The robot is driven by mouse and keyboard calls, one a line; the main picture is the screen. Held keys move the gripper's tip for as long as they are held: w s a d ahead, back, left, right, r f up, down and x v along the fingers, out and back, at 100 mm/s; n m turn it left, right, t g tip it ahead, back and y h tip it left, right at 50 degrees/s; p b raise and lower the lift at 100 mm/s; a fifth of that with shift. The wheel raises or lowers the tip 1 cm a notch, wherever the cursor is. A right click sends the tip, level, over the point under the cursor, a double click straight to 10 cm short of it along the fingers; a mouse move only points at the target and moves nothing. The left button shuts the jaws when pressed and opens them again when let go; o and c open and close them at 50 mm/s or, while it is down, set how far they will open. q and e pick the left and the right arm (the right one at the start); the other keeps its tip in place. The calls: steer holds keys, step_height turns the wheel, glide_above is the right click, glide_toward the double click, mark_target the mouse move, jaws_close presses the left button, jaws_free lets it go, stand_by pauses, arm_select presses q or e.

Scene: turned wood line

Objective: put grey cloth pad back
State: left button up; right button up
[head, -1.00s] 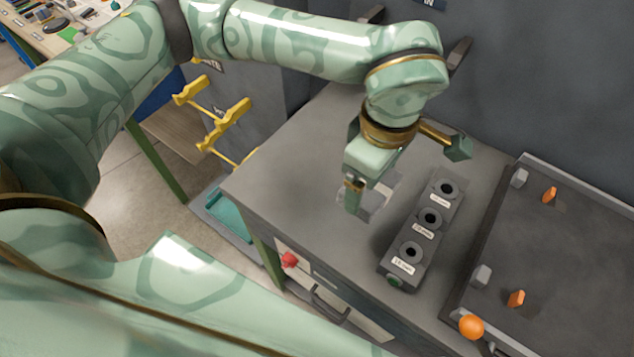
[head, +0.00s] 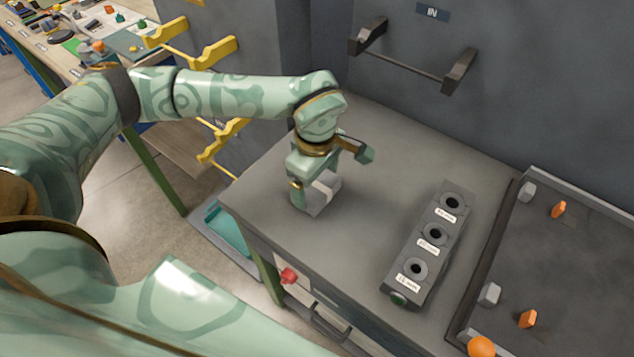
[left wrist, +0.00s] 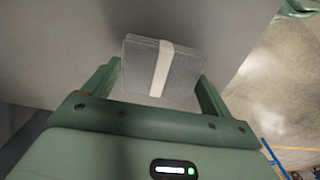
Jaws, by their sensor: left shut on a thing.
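The grey cloth pad (head: 316,203) has a pale band across it. My left gripper (head: 315,192) is shut on it, low over the left part of the grey bench top; I cannot tell whether the pad touches the bench. In the left wrist view the pad (left wrist: 138,66) sits between the two fingers of my left gripper (left wrist: 160,78), with the white band running across its middle. My right gripper is not in view.
A dark block with three labelled round holes (head: 427,245) stands right of the pad. Farther right is a dark tray (head: 590,275) with orange and grey pieces. A dark rail (head: 410,65) is on the wall behind. Bare bench lies between pad and block.

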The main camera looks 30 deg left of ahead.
mark_target(317, 184)
arm_select(q)
steer(key=shift+w+f, duration=0.1)
steer(key=shift+f, duration=0.55)
steer(key=shift+f, duration=0.1)
steer(key=o, duration=0.9)
steer(key=shift+r+p, duration=1.2)
steer(key=shift+r, duration=5)
